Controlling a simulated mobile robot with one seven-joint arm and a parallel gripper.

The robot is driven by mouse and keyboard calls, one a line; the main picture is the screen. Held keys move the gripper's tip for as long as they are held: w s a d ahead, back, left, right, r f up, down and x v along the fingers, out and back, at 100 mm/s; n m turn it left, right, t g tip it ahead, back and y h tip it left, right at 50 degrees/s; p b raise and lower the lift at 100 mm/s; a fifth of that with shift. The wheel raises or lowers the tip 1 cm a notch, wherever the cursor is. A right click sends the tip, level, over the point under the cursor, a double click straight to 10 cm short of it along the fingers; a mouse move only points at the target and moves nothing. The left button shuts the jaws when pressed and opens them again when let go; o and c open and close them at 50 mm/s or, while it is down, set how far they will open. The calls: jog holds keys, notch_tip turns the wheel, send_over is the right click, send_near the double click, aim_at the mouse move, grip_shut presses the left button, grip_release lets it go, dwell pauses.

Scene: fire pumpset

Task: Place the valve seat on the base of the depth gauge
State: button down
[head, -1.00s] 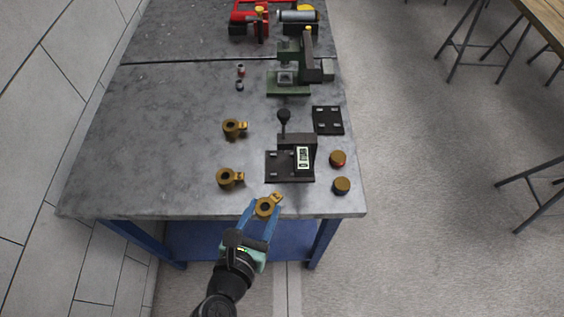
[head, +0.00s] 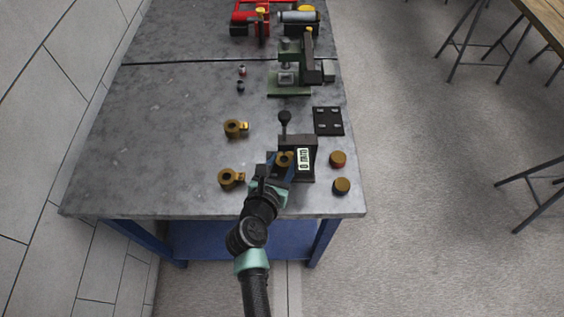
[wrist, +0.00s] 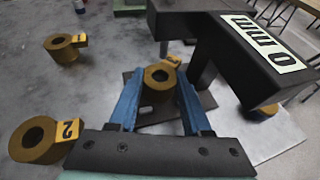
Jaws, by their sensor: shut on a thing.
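My gripper (wrist: 160,95) has blue fingers shut on a brass valve seat (wrist: 158,77), a ring with a side tab. The depth gauge (wrist: 225,50) is black, with a display reading "0 mm"; in the head view it stands near the table's front right (head: 305,158). I cannot tell whether the seat touches the base. In the head view the seat (head: 284,158) is partly covered by my gripper.
Two other brass seats stand left on the table, a near one (head: 230,178) and a farther one (head: 235,127). Two round caps (head: 338,158) are right of the gauge. A black plate (head: 328,120) and a green press (head: 290,75) are behind. The left tabletop is mostly clear.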

jog(key=shift+r, duration=0.1)
jog(key=c, duration=0.6)
grip_release()
jog(key=shift+f, duration=0.2)
jog(key=shift+r, duration=0.1)
